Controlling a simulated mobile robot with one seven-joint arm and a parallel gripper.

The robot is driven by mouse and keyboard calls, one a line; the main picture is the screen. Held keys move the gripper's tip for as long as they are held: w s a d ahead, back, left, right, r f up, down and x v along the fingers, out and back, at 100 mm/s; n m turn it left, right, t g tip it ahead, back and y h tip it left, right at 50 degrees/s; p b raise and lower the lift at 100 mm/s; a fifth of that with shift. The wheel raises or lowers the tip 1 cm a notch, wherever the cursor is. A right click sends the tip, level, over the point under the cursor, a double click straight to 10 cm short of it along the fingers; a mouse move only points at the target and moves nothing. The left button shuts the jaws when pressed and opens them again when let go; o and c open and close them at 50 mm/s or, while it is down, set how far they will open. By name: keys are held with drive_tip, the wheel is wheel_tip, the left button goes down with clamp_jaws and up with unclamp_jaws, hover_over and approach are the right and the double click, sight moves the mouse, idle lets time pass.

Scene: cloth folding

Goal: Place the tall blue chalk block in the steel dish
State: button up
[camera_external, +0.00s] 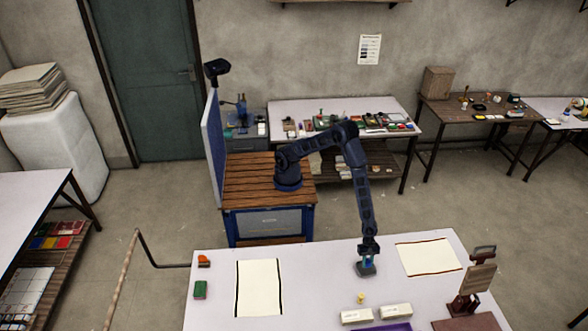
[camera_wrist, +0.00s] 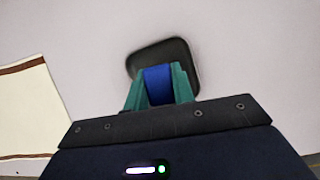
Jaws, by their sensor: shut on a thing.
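The blue chalk block (camera_wrist: 158,84) is between the teal fingers of my gripper (camera_wrist: 159,92) in the wrist view, which are shut on it. In the external view my gripper (camera_external: 367,259) points down at the white table, with a bit of blue between its fingers. The steel dish (camera_wrist: 136,62), dark grey and square with rounded corners, lies directly beneath the block. It also shows in the external view (camera_external: 366,271) under my gripper. The lower end of the block is hidden, so I cannot tell whether it touches the dish floor.
A pale cloth with brown edges (camera_external: 428,257) lies right of the dish, and one with black edges (camera_external: 258,288) lies to the left. Two white boxes (camera_external: 357,316) (camera_external: 396,311) and a small yellow piece (camera_external: 361,298) are in front. A dark stand (camera_external: 466,303) rises at the right.

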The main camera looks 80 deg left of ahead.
sight(367, 266)
drive_tip(key=shift+f, duration=1.65)
drive_tip(key=shift+f, duration=0.15)
drive_tip(key=o, duration=1)
